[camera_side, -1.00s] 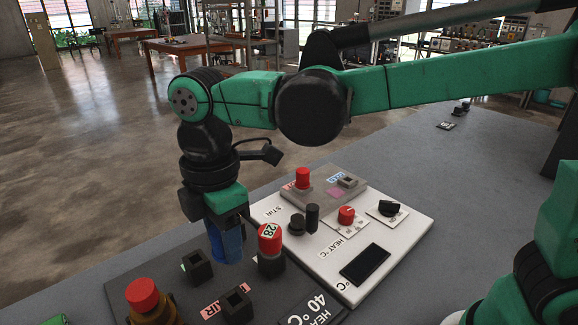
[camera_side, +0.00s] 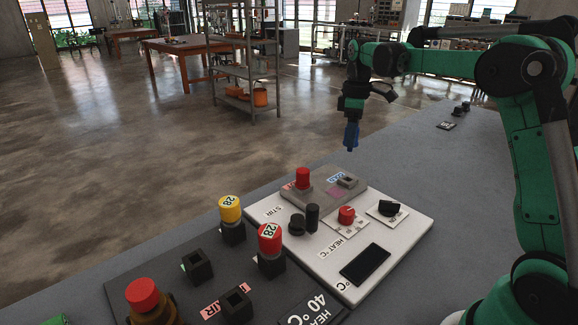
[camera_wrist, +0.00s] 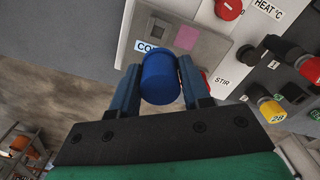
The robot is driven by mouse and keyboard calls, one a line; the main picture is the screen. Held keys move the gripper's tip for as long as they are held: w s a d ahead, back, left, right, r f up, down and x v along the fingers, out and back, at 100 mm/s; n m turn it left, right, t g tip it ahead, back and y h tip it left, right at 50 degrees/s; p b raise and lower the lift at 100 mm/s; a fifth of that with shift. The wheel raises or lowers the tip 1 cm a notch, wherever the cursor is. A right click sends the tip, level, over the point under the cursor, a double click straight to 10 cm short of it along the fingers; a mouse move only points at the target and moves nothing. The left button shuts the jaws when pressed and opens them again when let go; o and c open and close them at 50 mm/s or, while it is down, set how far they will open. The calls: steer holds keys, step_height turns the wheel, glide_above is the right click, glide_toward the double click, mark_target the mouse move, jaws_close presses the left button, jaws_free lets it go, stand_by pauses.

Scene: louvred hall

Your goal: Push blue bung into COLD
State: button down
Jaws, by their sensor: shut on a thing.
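My gripper (camera_wrist: 162,90) is shut on the blue bung (camera_wrist: 160,77), which sits between its dark blue fingers in the wrist view. In the side view my gripper (camera_side: 351,137) hangs in the air above and behind the grey block (camera_side: 322,194); bung and fingers blend there. The COLD socket (camera_side: 348,181) is a dark square holder at the right end of that block and looks empty. Its blue-lettered label (camera_side: 336,177) lies beside it and shows partly in the wrist view (camera_wrist: 146,47). The bung is apart from the socket.
A red bung (camera_side: 303,178) stands at the block's other end. The white panel (camera_side: 405,240) carries knobs and a dark display. On the dark rack stand a yellow bung (camera_side: 230,208), a red bung (camera_side: 270,238) and empty holders (camera_side: 197,266).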

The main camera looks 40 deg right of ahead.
steer(key=shift+d+f, duration=0.15)
steer(key=shift+d, duration=0.1)
steer(key=shift+f, duration=0.35)
glide_above(347, 188)
steer(key=w+d, duration=0.1)
steer(key=d, duration=0.1)
steer(key=shift+w+a+f, duration=0.1)
steer(key=shift+a+f, duration=0.05)
steer(key=shift+f, duration=3.1)
steer(key=shift+f, duration=0.55)
steer(key=shift+c, duration=1.6)
jaws_free()
